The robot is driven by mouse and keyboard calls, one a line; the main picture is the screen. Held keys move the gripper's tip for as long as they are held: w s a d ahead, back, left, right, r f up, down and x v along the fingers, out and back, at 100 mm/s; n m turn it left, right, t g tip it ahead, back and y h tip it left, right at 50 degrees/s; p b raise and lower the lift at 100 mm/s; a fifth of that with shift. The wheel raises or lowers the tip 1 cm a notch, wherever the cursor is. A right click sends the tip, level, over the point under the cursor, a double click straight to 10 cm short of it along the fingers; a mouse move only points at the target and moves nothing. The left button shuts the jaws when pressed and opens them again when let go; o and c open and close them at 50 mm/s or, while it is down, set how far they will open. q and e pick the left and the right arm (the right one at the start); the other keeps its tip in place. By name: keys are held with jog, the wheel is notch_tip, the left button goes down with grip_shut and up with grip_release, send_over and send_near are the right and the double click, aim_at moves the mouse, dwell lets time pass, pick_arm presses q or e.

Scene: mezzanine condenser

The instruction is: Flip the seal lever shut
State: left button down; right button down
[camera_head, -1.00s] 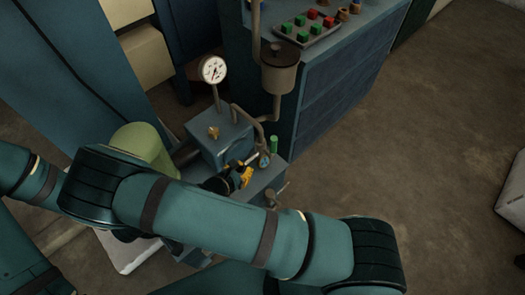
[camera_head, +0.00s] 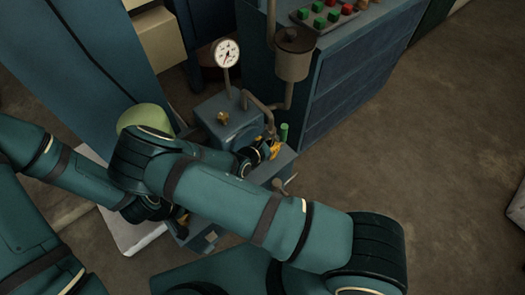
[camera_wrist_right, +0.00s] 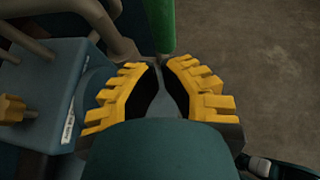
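A green-handled lever (camera_head: 284,132) stands upright on the blue machine (camera_head: 222,130), beside a bent pipe. I take it for the seal lever. Its green handle (camera_wrist_right: 160,25) shows at the top centre in the right wrist view, just beyond the fingertips. My right gripper (camera_head: 270,149) has yellow fingers and is close to the lever's base. In the wrist view the right gripper's fingers (camera_wrist_right: 162,68) are partly open, with a narrow gap between the tips. No firm grip on the lever shows. My left gripper (camera_head: 182,217) is low and mostly hidden behind my right arm.
A white gauge (camera_head: 226,53) and a brass knob (camera_head: 223,118) are on the machine. A grey handle (camera_head: 285,184) sticks out at its front right. A brown pot (camera_head: 293,55) and a tray of coloured blocks (camera_head: 322,18) are behind.

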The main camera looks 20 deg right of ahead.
aim_at(282, 137)
pick_arm(q)
jog(key=shift+f, duration=0.25)
pick_arm(e)
jog(key=shift+w+d, duration=0.35)
jog(key=shift+d, duration=0.25)
jog(key=shift+w+d, duration=0.35)
jog(key=shift+d, duration=0.2)
jog(key=shift+r, duration=0.15)
pick_arm(q)
jog(key=shift+d+r, duration=0.3)
jog(key=shift+d, duration=0.4)
pick_arm(e)
jog(key=shift+w+d+g+y, duration=0.1)
jog(key=shift+d+g+y, duration=0.15)
jog(key=shift+y, duration=0.45)
pick_arm(q)
jog(key=shift+d, duration=0.1)
